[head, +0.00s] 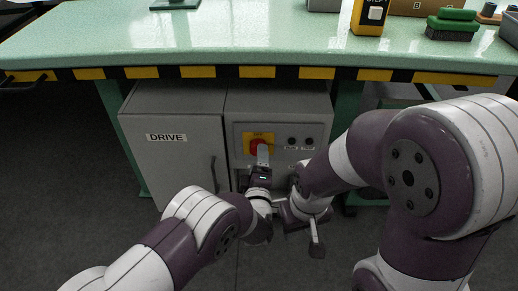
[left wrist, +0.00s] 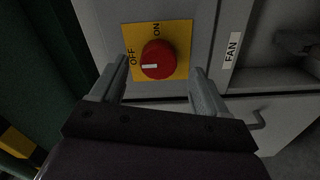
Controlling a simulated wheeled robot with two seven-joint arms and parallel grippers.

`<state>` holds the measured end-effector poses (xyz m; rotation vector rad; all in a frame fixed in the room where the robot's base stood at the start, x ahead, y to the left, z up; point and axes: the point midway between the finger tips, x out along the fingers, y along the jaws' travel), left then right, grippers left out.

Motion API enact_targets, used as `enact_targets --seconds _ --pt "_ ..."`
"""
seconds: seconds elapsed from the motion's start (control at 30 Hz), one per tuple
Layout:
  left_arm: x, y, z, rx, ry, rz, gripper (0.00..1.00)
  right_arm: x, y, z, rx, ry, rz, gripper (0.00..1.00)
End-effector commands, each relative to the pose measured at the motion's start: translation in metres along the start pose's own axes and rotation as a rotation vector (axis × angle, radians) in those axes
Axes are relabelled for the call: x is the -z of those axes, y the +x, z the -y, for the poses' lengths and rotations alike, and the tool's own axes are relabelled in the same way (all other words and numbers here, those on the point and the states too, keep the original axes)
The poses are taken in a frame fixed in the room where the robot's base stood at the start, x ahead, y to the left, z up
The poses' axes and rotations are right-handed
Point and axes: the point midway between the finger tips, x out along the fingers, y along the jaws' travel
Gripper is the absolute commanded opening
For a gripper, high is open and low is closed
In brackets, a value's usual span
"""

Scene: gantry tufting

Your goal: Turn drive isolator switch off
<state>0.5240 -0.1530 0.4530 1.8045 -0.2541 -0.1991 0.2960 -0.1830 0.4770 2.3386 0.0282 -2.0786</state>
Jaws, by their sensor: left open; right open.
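The drive isolator switch is a red round knob (left wrist: 158,60) on a yellow plate (left wrist: 183,33) marked OFF and ON. Its white pointer mark lies toward the OFF word in the left wrist view. In the head view the knob (head: 258,147) is partly covered by a finger. My left gripper (left wrist: 162,78) is open, one finger on each side of the knob, with gaps visible. It also shows in the head view (head: 263,156) in front of the plate. My right gripper (head: 314,236) is in front of the cabinet, lower right of the switch; its fingers are partly hidden.
A grey cabinet door labelled DRIVE (head: 168,160) stands left of the switch panel. A FAN label (left wrist: 232,50) sits near the plate. The green table (head: 240,40) with a striped front edge overhangs the cabinet. Small dark round controls (head: 300,141) are right of the plate.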

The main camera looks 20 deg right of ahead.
Motion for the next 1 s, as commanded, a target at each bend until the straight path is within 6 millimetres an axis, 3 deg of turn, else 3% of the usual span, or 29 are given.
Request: enact_targets --seconds 0.03,0.2,0.4,1.0 --pt "0.001 -0.015 -0.010 0.003 0.002 0.004 0.75 0.002 -0.018 0.000 0.000 0.000 0.000 0.43" --pt "0.001 -0.059 -0.007 0.001 0.001 0.004 0.75 0.004 -0.037 0.000 0.000 0.000 0.000 0.43" --pt "0.000 -0.087 -0.003 0.001 0.000 0.002 0.75 0.005 -0.045 0.000 0.000 0.000 0.000 0.43" --pt "-0.001 -0.089 0.002 0.013 0.040 0.006 0.75 0.005 -0.044 0.000 0.000 0.000 0.000 0.43"
